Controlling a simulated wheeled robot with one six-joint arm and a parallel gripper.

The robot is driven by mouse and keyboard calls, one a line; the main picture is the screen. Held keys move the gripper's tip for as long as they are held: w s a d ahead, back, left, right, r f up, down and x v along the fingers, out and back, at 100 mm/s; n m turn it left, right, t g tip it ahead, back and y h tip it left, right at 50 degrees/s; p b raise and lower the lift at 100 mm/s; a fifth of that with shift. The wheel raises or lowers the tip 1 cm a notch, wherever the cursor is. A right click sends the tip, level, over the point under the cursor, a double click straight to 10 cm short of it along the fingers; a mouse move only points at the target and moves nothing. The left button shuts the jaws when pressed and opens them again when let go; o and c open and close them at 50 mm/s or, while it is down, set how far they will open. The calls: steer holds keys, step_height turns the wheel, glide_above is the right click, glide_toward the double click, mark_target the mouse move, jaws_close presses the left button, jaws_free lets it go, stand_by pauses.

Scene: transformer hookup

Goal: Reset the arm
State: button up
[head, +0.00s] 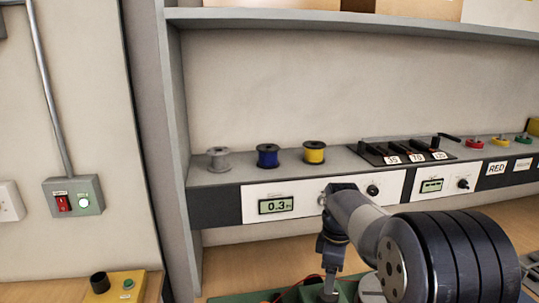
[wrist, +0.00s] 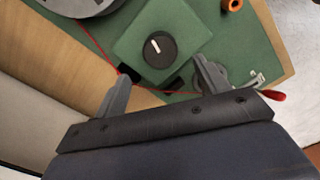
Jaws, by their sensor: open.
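My gripper (wrist: 163,68) is open in the wrist view, its two grey fingers apart with nothing held between them. Just beyond the fingertips is a black knob (wrist: 159,50) with a white mark, on a green block (wrist: 128,42). In the head view my arm reaches forward and bends down at the bench's front. The wrist end (head: 329,262) points downward near a green item, and the fingers are hard to make out there.
A thin red wire (wrist: 98,45) runs beside the green block. An orange ring (wrist: 232,5) lies near the top. On the shelf stand grey (head: 218,159), blue (head: 267,156) and yellow (head: 314,153) spools. A meter (head: 276,206) below reads about 0.3. A switch box (head: 73,196) is at left.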

step_height(320, 180, down, 7)
steer(key=shift+f, duration=0.15)
steer(key=m, duration=0.5)
steer(key=m+b, duration=0.1)
steer(key=m, duration=0.3)
steer(key=m+b, duration=0.1)
steer(key=m, duration=0.3)
steer(key=shift+m, duration=0.3)
steer(key=m+b, duration=0.1)
steer(key=m, duration=0.3)
steer(key=shift+b, duration=0.3)
steer(key=shift+r, duration=1.25)
